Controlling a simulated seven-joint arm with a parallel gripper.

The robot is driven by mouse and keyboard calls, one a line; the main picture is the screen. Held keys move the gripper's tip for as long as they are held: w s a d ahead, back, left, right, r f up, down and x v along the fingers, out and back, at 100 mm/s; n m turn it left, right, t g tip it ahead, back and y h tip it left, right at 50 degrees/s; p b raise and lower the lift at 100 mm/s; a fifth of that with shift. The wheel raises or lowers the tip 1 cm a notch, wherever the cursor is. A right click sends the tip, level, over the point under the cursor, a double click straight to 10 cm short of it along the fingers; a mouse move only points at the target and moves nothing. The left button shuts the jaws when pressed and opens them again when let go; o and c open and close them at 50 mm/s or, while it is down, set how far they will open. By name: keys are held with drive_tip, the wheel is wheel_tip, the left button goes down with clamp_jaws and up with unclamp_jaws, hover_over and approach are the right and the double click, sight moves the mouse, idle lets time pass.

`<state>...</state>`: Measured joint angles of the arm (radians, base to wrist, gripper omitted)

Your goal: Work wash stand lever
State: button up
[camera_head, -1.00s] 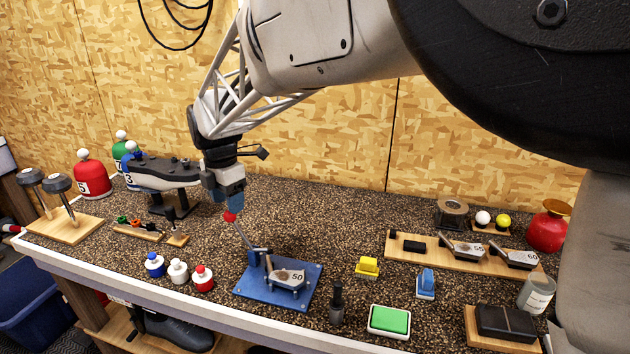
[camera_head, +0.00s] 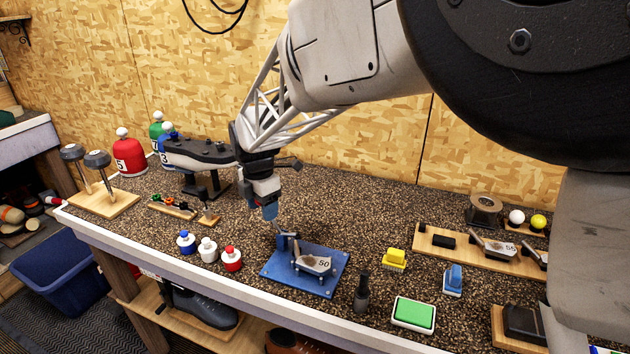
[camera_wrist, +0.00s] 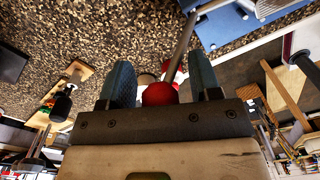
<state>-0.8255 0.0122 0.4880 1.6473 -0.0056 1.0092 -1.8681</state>
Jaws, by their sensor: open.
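The wash stand is a blue plate (camera_head: 290,278) on the counter, bearing a grey club head marked 50 (camera_head: 312,263). Its lever, a thin grey rod (camera_wrist: 182,45), leans up from a blue block (camera_head: 287,242) at the plate's back left. The lever's red ball knob (camera_wrist: 159,94) sits between my gripper's two blue fingers in the wrist view (camera_wrist: 161,80). The fingers stand apart, with visible gaps on both sides of the knob. In the head view my gripper (camera_head: 270,212) points down at the lever's top end and hides the knob.
Blue, white and red bottles (camera_head: 208,249) stand left of the plate. A dark bottle (camera_head: 362,293), a yellow brush (camera_head: 395,259) and a green pad (camera_head: 413,313) stand to the right. A club rest (camera_head: 200,153) is behind. Bare counter lies right of my gripper.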

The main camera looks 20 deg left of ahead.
clamp_jaws()
drive_tip(key=shift+d+r+y, duration=0.3)
drive_tip(key=shift+d+y, duration=0.35)
drive_tip(key=shift+y, duration=0.05)
drive_tip(key=shift+d+r, duration=0.25)
drive_tip(key=shift+d, duration=0.7)
unclamp_jaws()
drive_tip(key=shift+r, duration=0.1)
drive_tip(key=shift+r, duration=0.1)
wheel_tip(320, 180, up, 8)
drive_tip(key=shift+d+f, duration=0.25)
drive_tip(key=shift+d, duration=0.2)
